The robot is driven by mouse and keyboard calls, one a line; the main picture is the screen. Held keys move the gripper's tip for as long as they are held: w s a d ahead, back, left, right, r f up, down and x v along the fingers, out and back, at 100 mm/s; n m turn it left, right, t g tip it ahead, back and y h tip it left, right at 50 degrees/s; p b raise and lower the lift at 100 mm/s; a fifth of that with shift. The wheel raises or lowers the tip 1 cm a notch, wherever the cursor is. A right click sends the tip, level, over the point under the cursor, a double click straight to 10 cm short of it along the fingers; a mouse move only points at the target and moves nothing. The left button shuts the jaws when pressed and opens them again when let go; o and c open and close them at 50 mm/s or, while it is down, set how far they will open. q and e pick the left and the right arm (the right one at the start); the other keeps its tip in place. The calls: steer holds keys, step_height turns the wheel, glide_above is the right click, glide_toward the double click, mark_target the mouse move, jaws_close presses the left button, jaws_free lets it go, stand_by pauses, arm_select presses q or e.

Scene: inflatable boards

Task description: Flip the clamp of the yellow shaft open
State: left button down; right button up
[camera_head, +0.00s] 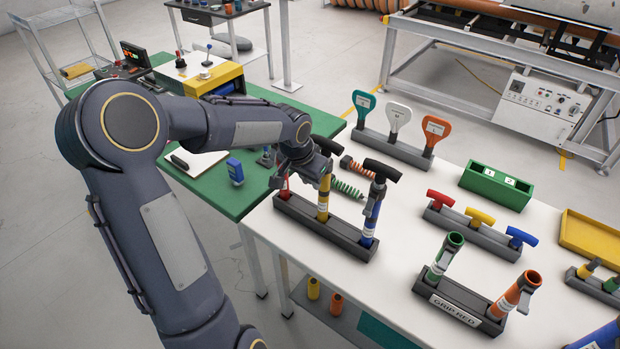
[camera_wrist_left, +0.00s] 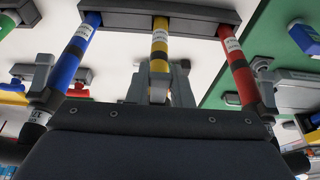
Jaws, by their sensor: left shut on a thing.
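The yellow shaft (camera_head: 323,200) stands upright in the middle of a dark rack (camera_head: 310,226), between a red shaft (camera_head: 284,188) and a blue shaft (camera_head: 371,222). My left gripper (camera_head: 318,165) is at the top of the yellow shaft and hides much of its upper end and clamp. In the left wrist view the yellow shaft (camera_wrist_left: 160,42) runs to my left gripper (camera_wrist_left: 163,82), whose fingers are shut on a part at the clamp. The clamp's exact angle is hidden. My right gripper is out of view.
The blue shaft's black handle (camera_head: 382,170) rises close to the right of my gripper. A green and orange shaft rack (camera_head: 465,300) stands at the front right. A green box (camera_head: 497,186) and a coloured handle rack (camera_head: 472,232) lie farther right. Bare white table lies between.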

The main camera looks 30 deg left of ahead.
arm_select(q)
steer(key=c, duration=1.3)
jaws_free()
steer(key=shift+r, duration=0.1)
steer(key=b+v, duration=0.1)
steer(key=v, duration=0.6)
steer(key=shift+s+r, duration=0.15)
steer(key=shift+r, duration=0.15)
steer(key=s+d+f+h+b, duration=0.1)
steer(key=s+d, duration=0.3)
steer(key=s, duration=0.3)
steer(key=s+d+f+n+t+h+b, duration=0.1)
steer(key=s+d, duration=0.3)
steer(key=s, duration=0.4)
steer(key=s+d+f+n+h+b, duration=0.1)
steer(key=s+d+f, duration=0.2)
steer(key=s, duration=0.4)
steer(key=shift+s+d+t, duration=0.3)
steer(key=shift+d+t, duration=0.1)
steer(key=shift+d, duration=0.2)
